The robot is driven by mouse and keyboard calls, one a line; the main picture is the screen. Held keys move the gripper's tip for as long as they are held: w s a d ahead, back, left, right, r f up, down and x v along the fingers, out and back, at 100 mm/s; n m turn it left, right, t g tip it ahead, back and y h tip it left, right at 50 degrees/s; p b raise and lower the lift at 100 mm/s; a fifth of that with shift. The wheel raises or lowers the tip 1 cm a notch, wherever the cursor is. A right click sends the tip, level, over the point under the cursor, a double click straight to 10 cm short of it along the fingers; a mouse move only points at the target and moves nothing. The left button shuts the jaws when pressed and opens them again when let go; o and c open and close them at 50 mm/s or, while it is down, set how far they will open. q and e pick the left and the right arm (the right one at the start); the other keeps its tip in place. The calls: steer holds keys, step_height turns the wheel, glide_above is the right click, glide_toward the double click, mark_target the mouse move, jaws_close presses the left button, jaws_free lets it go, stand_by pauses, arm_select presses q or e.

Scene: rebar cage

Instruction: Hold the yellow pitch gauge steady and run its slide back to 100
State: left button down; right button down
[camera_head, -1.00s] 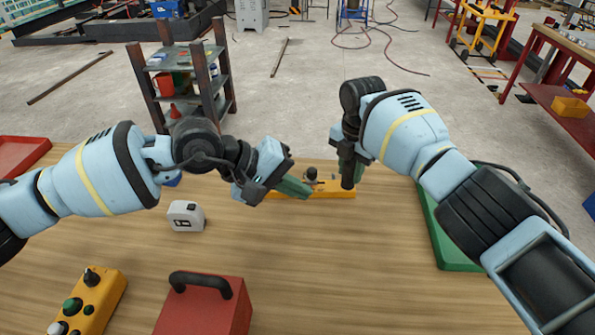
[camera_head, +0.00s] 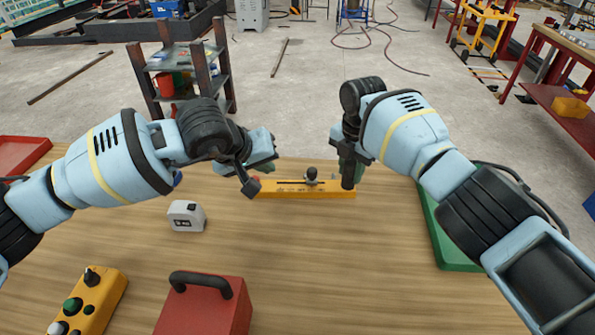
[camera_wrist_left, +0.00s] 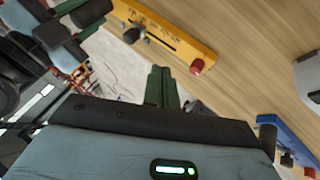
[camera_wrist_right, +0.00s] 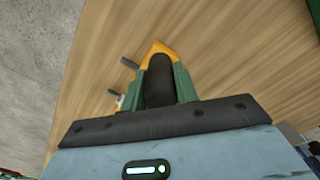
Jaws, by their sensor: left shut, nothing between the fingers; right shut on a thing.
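The yellow pitch gauge (camera_head: 310,191) lies on the wooden table, with marks along its face and a slot. Its dark slide knob (camera_head: 311,175) stands near the middle of the bar; it also shows in the left wrist view (camera_wrist_left: 135,34). A red knob (camera_wrist_left: 197,66) sits at the gauge's left end. My right gripper (camera_head: 350,165) is shut on the black upright handle (camera_wrist_right: 158,80) at the gauge's right end. My left gripper (camera_head: 266,166) is shut and empty, behind the gauge's left end and apart from the slide knob. The marks are too small to read.
A white boxy device (camera_head: 186,215) lies left of the gauge. A red case (camera_head: 205,305) and a yellow button box (camera_head: 88,303) are at the front. A green tray (camera_head: 448,240) is at right, a red tray (camera_head: 20,155) at far left. The table before the gauge is clear.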

mark_target(314, 174)
arm_select(q)
steer(key=x, duration=0.7)
steer(key=shift+w+d+f, duration=0.15)
steer(key=shift+f, duration=0.2)
steer(key=shift+w+d, duration=0.2)
steer(key=shift+d, duration=0.35)
steer(key=shift+w+d, duration=0.2)
steer(key=shift+d, duration=0.35)
steer(key=shift+w+d, duration=0.3)
steer(key=shift+d, duration=0.5)
steer(key=shift+d, duration=1.7)
arm_select(e)
steer(key=shift+a, duration=0.1)
